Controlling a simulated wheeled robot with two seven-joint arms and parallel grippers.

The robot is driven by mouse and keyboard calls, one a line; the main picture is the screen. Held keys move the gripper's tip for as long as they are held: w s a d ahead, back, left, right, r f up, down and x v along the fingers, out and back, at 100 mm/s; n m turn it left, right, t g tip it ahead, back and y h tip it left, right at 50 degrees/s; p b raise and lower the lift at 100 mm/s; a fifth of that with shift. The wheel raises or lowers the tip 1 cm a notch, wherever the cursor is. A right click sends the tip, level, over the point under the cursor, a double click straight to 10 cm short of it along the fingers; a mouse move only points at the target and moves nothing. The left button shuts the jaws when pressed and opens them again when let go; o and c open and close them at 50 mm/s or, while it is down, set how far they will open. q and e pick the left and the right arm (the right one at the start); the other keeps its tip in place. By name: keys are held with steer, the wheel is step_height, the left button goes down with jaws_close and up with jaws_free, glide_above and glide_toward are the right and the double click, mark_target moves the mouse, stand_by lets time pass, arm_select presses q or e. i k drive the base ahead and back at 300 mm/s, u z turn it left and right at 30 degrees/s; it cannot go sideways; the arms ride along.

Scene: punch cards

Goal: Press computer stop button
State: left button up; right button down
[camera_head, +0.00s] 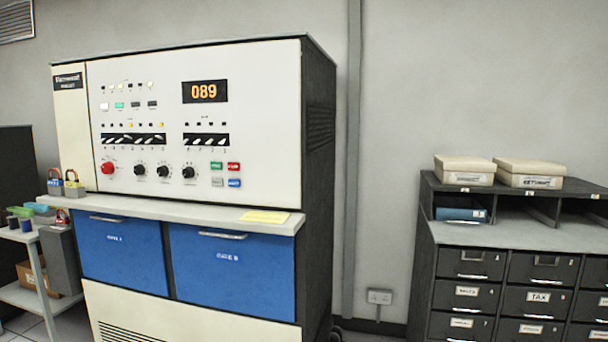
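The computer (250,130) is a tall white and dark cabinet left of centre. A small red button (233,167) sits at the lower right of its panel; its lettering is too small to read for sure. Beside it are a green button (216,166), a grey button (217,182) and a blue button (234,183). A larger round red knob or button (108,168) is at the panel's lower left. An orange display (205,91) reads 089. Neither of my grippers shows in this view.
A pale ledge (170,212) juts out below the panel, with yellow paper (264,217) on it and padlocks (73,184) at its left end. Blue drawers (232,270) are below. A dark filing cabinet (425,250) stands at the right. Bare wall lies between.

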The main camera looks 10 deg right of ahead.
mark_target(232, 166)
steer(key=z, duration=0.3)
steer(key=k, duration=0.7)
steer(key=u, duration=0.6)
steer(key=i, duration=0.75)
steer(key=u, duration=0.95)
steer(key=i, duration=1.1)
steer(key=z, duration=0.9)
steer(key=i, duration=0.75)
steer(key=z, duration=0.75)
